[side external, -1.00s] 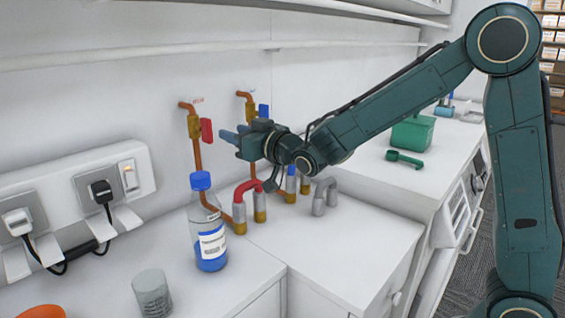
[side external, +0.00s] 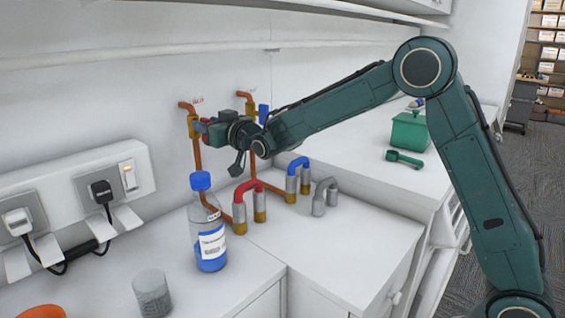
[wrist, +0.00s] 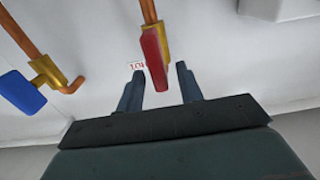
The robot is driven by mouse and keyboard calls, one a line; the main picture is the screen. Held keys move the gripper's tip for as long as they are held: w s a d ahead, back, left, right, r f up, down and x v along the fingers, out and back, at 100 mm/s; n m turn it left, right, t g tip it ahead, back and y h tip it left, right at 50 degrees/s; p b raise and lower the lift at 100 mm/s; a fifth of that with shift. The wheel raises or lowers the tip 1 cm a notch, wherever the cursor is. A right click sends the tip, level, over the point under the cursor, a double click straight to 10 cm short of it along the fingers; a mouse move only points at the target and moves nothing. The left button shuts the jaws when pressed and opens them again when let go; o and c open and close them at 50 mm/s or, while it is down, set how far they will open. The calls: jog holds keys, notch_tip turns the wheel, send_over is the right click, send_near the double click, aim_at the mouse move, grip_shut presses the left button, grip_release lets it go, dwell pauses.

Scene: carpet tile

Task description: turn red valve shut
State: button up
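The red valve handle (wrist: 154,60) sits on a brass body (wrist: 162,32) on a copper pipe at the wall. In the wrist view it runs roughly in line with the pipe, with its free end between my two finger tips. My gripper (wrist: 160,70) is open, with a finger on either side of the handle and visible gaps. In the side view my gripper (side external: 203,127) is at the left pipe and hides most of the red handle.
The blue valve handle (side external: 263,114) is on the pipe just right of my gripper.

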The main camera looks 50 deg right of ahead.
jog(key=shift+w, duration=0.5)
grip_shut()
